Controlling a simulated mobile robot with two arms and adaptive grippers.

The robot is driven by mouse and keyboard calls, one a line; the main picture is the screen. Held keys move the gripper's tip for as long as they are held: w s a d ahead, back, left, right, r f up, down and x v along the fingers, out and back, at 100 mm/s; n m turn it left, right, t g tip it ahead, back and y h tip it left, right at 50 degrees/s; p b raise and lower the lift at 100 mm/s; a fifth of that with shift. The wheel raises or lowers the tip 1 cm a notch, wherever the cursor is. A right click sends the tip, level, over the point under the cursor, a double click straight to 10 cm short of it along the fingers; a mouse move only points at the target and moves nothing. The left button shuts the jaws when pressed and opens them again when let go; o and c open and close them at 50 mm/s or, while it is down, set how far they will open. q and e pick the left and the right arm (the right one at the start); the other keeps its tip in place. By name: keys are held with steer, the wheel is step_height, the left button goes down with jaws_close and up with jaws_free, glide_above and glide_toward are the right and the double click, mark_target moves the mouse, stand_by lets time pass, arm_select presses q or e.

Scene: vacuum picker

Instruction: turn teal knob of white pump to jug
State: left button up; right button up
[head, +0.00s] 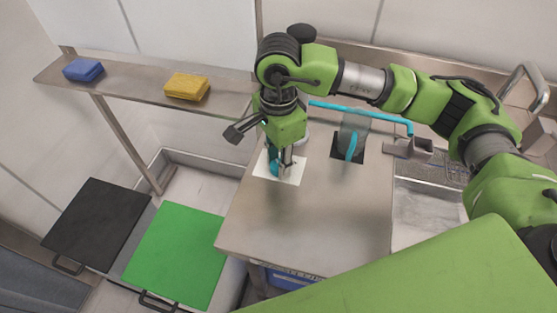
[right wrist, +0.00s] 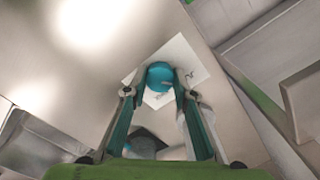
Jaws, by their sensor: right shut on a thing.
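The teal knob (right wrist: 160,76) shows between my right fingertips in the right wrist view, above a white card with small dark marks (right wrist: 195,72). In the head view, the teal knob (head: 273,161) is partly covered by my right gripper (head: 286,162), which points down over the card. My right gripper is shut on the knob. The body of the white pump is mostly hidden behind my gripper and arm. A clear jug (head: 356,126) with a teal handle (head: 351,147) stands on a black square to the right. My left gripper is not in view.
A shelf at the back left holds a blue sponge (head: 83,70) and a yellow sponge (head: 187,86). The front of the steel counter (head: 300,230) is clear.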

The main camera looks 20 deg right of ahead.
steer(key=o, duration=1.1)
step_height(320, 180, up, 12)
steer(key=shift+r, duration=0.1)
